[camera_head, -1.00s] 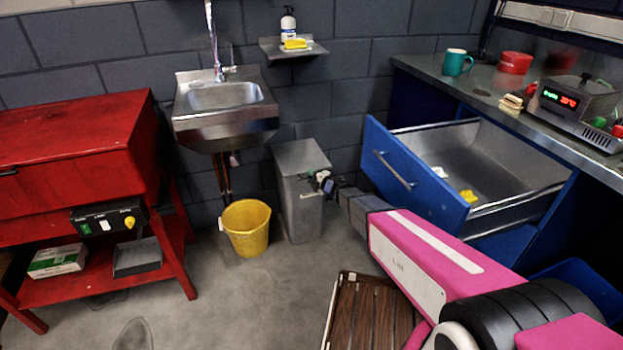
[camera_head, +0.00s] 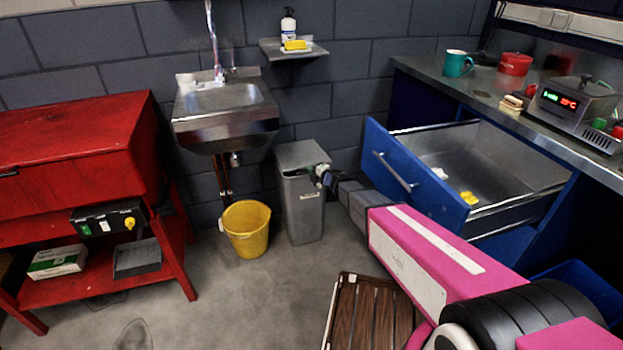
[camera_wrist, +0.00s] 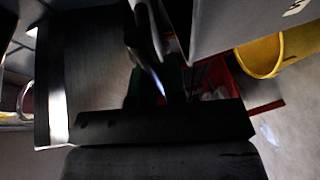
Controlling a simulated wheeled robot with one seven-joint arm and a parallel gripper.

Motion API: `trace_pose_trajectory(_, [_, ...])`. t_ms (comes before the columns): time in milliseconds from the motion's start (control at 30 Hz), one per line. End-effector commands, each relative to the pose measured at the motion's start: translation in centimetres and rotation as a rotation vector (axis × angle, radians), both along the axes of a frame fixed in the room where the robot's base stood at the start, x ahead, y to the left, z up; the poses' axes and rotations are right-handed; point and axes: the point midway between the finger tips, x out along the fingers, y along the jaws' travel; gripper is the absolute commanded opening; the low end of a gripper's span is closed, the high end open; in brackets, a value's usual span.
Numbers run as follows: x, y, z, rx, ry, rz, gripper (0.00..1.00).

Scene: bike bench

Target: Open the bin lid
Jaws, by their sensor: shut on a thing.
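The bin (camera_head: 302,212) is a tall grey metal box with a pale label on its front, standing on the floor between the yellow bucket and the blue drawer. Its grey lid (camera_head: 299,155) looks slightly raised along the front right edge, with a thin dark line beneath. My gripper (camera_head: 323,174) is at that right front edge, shut on the lid; my wrist partly covers the contact. In the wrist view, the bin's grey side (camera_wrist: 240,22) fills the upper right, and the fingers are dark and hard to make out.
A yellow bucket (camera_head: 246,230) stands just left of the bin, below the steel sink (camera_head: 225,112). The blue drawer (camera_head: 414,182) stands open to the right, close to my arm. A wooden slatted platform (camera_head: 372,312) lies in front. Floor is clear before the bin.

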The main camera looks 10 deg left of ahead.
Motion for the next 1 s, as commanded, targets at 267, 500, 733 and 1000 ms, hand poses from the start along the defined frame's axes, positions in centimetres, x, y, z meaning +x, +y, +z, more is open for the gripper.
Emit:
trace_pose_trajectory(267, [1.7,1.0,7.6,0.001,-0.006,-0.001,0.00])
trace_pose_trajectory(500, [4.0,2.4,12.7,0.001,-0.002,-0.001,0.00])
trace_pose_trajectory(733, [5.3,3.2,14.9,0.000,-0.001,-0.001,0.00])
trace_pose_trajectory(1000, [6.6,4.0,16.9,-0.014,0.017,0.000,0.00])
